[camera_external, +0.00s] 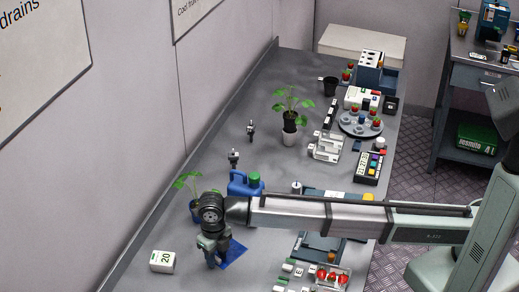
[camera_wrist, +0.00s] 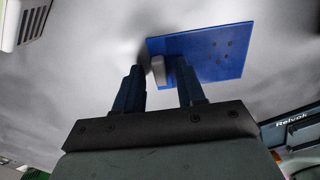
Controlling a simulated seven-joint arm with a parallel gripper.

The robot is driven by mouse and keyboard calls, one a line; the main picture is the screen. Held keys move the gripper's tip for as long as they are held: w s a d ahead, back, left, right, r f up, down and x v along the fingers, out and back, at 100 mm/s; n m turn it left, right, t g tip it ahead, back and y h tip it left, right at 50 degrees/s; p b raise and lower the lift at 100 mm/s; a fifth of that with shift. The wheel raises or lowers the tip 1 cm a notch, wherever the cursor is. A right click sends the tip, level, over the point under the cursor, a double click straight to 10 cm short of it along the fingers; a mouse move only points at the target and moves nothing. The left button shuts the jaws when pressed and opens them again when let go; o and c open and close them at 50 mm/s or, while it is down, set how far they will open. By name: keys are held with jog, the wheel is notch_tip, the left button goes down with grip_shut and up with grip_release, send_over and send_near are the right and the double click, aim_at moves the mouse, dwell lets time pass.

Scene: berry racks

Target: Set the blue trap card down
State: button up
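The blue trap card (camera_external: 233,256) appears to lie flat on the grey bench below my wrist. In the wrist view, the card (camera_wrist: 222,50) shows several dark specks and a small grey tab (camera_wrist: 158,70) at its near left edge. My gripper (camera_external: 215,262) points down at the card's left end. In the wrist view, the two fingers of my gripper (camera_wrist: 160,68) stand apart, with the tab seen between their tips and a gap on each side. I cannot tell how high the fingertips are above the bench.
A white box marked 20 (camera_external: 162,261) stands left of my gripper. A tray with red berries (camera_external: 331,278) sits to the right. Open bench lies around the card's left.

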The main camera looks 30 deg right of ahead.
notch_tip(320, 180, up, 12)
jog(key=shift+r, duration=0.2)
dwell(0.5)
dwell(0.4)
